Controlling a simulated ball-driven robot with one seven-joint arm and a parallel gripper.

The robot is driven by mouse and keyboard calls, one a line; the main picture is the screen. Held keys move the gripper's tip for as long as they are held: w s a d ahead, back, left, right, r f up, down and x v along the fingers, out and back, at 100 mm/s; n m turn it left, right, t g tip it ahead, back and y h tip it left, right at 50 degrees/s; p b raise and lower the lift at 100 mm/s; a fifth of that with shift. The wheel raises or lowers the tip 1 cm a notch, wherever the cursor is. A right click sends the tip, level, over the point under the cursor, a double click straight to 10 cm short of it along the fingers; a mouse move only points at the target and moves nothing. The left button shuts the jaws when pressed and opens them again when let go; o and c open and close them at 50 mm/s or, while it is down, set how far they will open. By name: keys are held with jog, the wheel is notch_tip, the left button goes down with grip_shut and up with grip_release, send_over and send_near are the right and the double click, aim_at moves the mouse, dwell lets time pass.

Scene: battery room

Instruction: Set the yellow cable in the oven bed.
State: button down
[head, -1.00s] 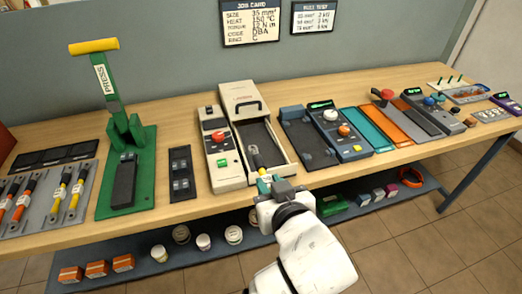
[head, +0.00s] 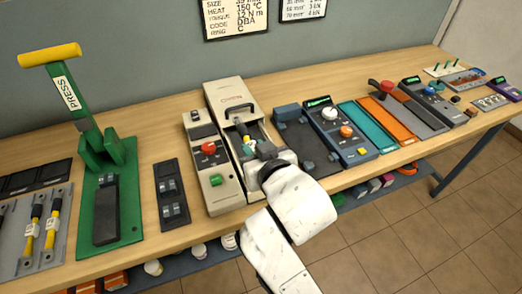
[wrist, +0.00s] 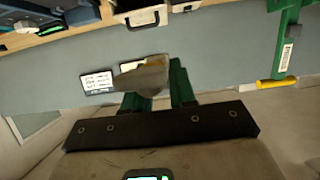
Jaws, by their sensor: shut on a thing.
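The yellow cable (head: 247,138) shows as a short piece with a dark upper end and a pale tag, over the bed of the cream oven (head: 229,94). The dark oven bed (head: 257,129) lies open below the oven's black handle. My gripper (head: 251,150) is over the front part of the bed and shut on the cable. I cannot tell whether the cable touches the bed floor. In the wrist view my green fingers (wrist: 157,92) stand around a grey-brown end piece of what they hold. My wrist hides the front of the bed.
A cream control box (head: 207,149) with red and green buttons stands at the oven's left. A blue-grey device (head: 340,127) is at the right. A green press (head: 103,150) and a rack of cables (head: 30,236) are farther left.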

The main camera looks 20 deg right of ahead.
jog(key=w+d+f, duration=0.1)
jog(key=w+f, duration=0.1)
jog(key=f, duration=0.1)
jog(key=w+d+f+p, duration=0.1)
jog(key=w+d+f, duration=0.1)
jog(key=w+f, duration=0.1)
jog(key=w+d+f+p, duration=0.1)
jog(key=w+d+f, duration=0.1)
jog(key=f, duration=0.3)
jog(key=shift+w+d, duration=0.1)
jog(key=shift+w, duration=0.5)
jog(key=shift+f+b, duration=0.4)
jog(key=shift+f, duration=0.05)
jog(key=shift+f, duration=0.2)
